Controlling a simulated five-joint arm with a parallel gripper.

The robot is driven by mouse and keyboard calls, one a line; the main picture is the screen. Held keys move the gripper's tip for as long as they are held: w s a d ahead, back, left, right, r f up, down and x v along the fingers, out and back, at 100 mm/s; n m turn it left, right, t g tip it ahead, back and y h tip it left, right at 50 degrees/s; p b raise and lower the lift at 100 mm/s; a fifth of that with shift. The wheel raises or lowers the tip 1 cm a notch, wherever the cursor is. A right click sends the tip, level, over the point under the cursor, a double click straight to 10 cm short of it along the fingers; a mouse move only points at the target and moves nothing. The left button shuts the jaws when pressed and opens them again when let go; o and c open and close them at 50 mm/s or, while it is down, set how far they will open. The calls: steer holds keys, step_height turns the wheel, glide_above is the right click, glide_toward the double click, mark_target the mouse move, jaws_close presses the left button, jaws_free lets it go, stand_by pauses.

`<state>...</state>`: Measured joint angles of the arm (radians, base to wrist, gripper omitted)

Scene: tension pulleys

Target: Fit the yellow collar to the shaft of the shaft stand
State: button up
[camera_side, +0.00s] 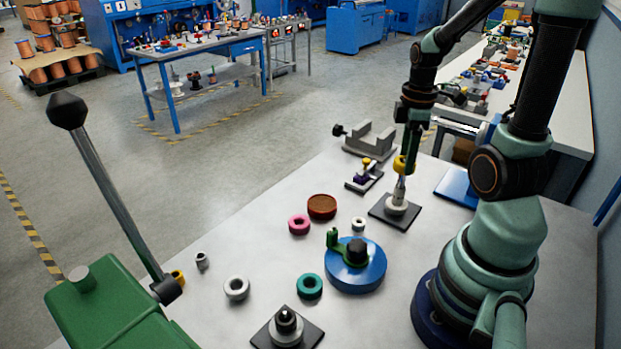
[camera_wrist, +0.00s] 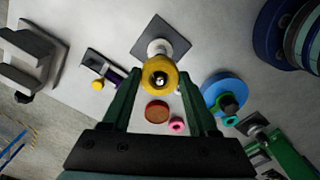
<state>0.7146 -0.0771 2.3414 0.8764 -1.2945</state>
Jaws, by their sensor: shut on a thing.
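The shaft stand (camera_side: 380,211) is a dark square plate with a pale round foot and an upright metal shaft (camera_side: 399,189). It stands right of the table's middle in the side view. My gripper (camera_side: 409,158) points down over it, shut on the yellow collar (camera_side: 403,165). In the wrist view, the yellow collar (camera_wrist: 147,72) lies between the two green fingertips, and the bright shaft tip shows inside its hole. The collar is level and at the upper end of the shaft. I cannot tell whether the tip is inside the bore or just below it.
A blue disc with a green arm (camera_side: 355,272) stands nearer the camera. Brown (camera_side: 321,206), pink (camera_side: 299,224) and teal (camera_side: 309,286) rings lie left of it. A grey block (camera_side: 369,140) and a small fixture with a yellow knob (camera_side: 364,176) stand behind. A blue plate (camera_side: 456,187) lies to the right.

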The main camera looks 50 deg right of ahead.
steer(key=shift+f, duration=1.1)
steer(key=shift+f, duration=0.35)
steer(key=shift+f, duration=0.9)
stand_by(0.3)
steer(key=o, duration=1.4)
step_height(320, 180, up, 12)
steer(key=shift+r, duration=0.1)
